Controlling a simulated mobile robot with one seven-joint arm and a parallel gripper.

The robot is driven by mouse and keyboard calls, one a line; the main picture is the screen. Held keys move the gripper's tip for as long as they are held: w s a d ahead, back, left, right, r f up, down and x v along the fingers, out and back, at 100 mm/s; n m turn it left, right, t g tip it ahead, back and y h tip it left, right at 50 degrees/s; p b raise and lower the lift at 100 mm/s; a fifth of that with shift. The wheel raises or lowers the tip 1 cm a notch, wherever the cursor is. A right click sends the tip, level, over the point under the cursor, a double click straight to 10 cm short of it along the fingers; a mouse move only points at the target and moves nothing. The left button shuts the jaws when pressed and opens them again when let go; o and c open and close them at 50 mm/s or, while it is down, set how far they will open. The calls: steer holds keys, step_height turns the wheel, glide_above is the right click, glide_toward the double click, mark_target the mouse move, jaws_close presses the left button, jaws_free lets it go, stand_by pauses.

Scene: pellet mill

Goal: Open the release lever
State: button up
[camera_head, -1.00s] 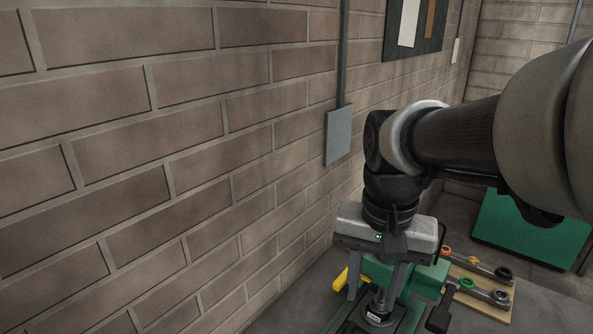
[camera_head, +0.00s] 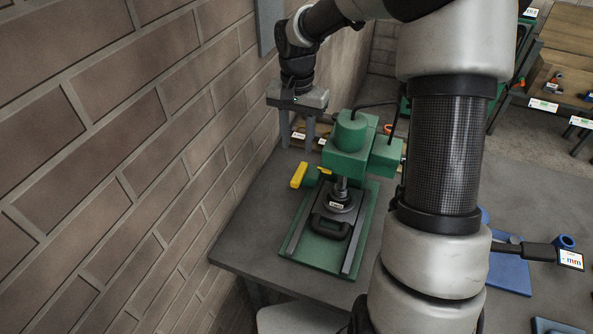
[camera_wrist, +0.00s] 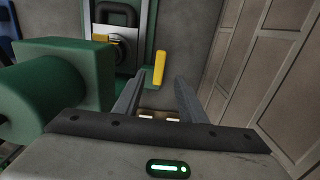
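The green press (camera_head: 350,135) stands on the grey bench, with a green base and a dark round part under its head. A yellow lever (camera_head: 298,175) sticks out on its left side; it is the likely release lever. The lever also shows upright in the wrist view (camera_wrist: 159,68), just beyond the fingertips. My gripper (camera_head: 297,143) points down behind the lever, left of the press head. In the wrist view, my gripper (camera_wrist: 160,82) has its two fingers apart with nothing between them. The lever appears apart from the fingers.
A brick wall (camera_head: 130,130) runs close along the left. The bench top (camera_head: 245,230) is clear left of the press. The press head (camera_wrist: 65,75) is close on the left in the wrist view. A blue tray (camera_head: 508,275) lies at the right.

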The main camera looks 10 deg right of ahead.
mark_target(297, 176)
step_height(297, 176, down, 12)
steer(key=shift+f, duration=0.1)
stand_by(0.4)
jaws_close()
